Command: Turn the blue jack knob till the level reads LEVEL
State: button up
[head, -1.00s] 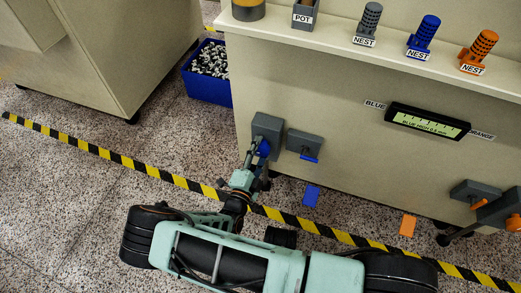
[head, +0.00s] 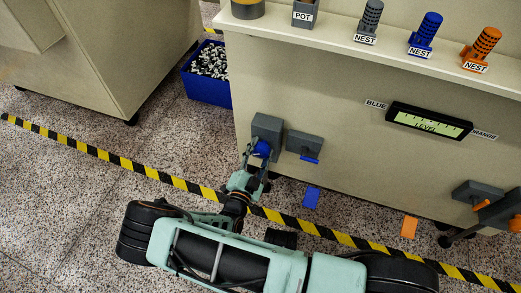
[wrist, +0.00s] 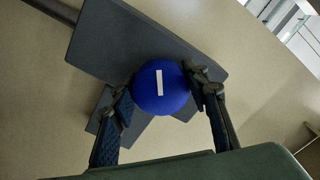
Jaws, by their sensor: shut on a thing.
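The blue jack knob (head: 262,149) sits on a dark grey block on the cabinet's front face. In the wrist view the knob (wrist: 161,88) is round with a white line that stands almost upright in the picture. My gripper (wrist: 163,98) is shut on the knob, one finger on each side; it also shows in the head view (head: 256,158).
An orange jack (head: 484,203) is at the right of the cabinet (head: 340,100). A blue bin (head: 207,88) of small parts stands on the floor at left. Yellow-black tape (head: 130,163) crosses the floor. Several labelled nests line the ledge above.

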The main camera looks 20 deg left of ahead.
aim_at(259, 154)
jog(key=shift+w, duration=0.1)
jog(key=o, duration=1.2)
jog(key=shift+c, duration=0.2)
jog(key=s, duration=0.7)
jog(key=shift+s+a, duration=0.3)
